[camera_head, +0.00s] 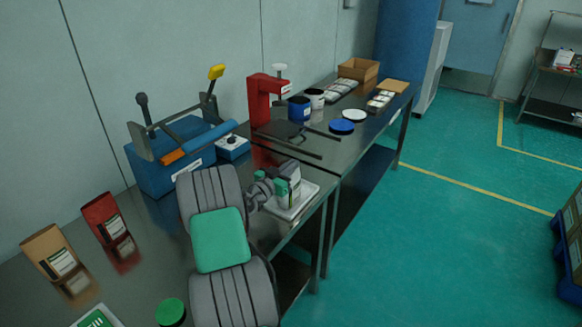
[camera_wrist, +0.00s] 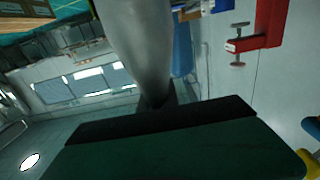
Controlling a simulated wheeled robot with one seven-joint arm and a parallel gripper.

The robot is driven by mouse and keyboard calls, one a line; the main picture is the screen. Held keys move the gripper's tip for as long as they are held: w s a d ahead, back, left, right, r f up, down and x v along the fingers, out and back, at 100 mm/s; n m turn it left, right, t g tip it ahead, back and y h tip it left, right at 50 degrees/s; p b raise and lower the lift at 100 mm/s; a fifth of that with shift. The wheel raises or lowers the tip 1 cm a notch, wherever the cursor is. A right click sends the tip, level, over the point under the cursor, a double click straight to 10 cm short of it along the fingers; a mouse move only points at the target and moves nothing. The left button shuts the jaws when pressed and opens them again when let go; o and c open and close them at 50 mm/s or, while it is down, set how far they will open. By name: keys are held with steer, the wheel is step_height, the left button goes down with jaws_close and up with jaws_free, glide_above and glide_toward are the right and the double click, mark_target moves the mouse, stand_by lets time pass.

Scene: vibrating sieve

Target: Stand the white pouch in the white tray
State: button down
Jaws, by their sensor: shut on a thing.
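The white pouch (camera_head: 294,174) with a dark label is upright at my gripper (camera_head: 282,187), whose green fingers are shut on it. The white tray (camera_head: 304,202) lies on the bench directly beneath the pouch, near the bench's front edge. The pouch's lower end is over or inside the tray; I cannot tell whether it touches the tray floor. In the wrist view a smooth grey surface, apparently the pouch (camera_wrist: 142,45), rises beyond a dark green finger. The tray does not show there.
A red press (camera_head: 262,103) and a blue machine with levers (camera_head: 170,170) stand behind. Red (camera_head: 107,219) and brown pouches (camera_head: 54,253) stand at left on the bench. A green lid (camera_head: 171,312) lies near the front. Open floor is at right.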

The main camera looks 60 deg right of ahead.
steer(key=c, duration=1.6)
jaws_free()
steer(key=shift+f, duration=0.1)
steer(key=shift+r, duration=0.2)
steer(key=w+a+f+n+t+y+b, duration=0.1)
steer(key=w+a+n+t+y, duration=0.2)
steer(key=a, duration=0.8)
steer(key=w+a+f+n+t+y+b, duration=0.1)
steer(key=w+a+y, duration=0.3)
steer(key=a, duration=0.7)
steer(key=w+a+f+n+t+y, duration=0.1)
steer(key=w+a+n+t+y, duration=0.3)
steer(key=a, duration=0.8)
steer(key=s+a+n+y, duration=0.2)
steer(key=a+n, duration=0.2)
steer(key=a, duration=0.5)
steer(key=s+a+r+n+g+y, duration=0.1)
steer(key=s+a+n+y, duration=0.1)
steer(key=a, duration=0.8)
steer(key=s+a+n+g+y, duration=0.1)
steer(key=s+a+n+y, duration=0.1)
steer(key=a+n, duration=0.4)
steer(key=s+a, duration=0.1)
steer(key=a, duration=0.3)
steer(key=shift+s+r+y, duration=0.15)
steer(key=shift+s+y, duration=0.15)
steer(key=shift+y, duration=0.1)
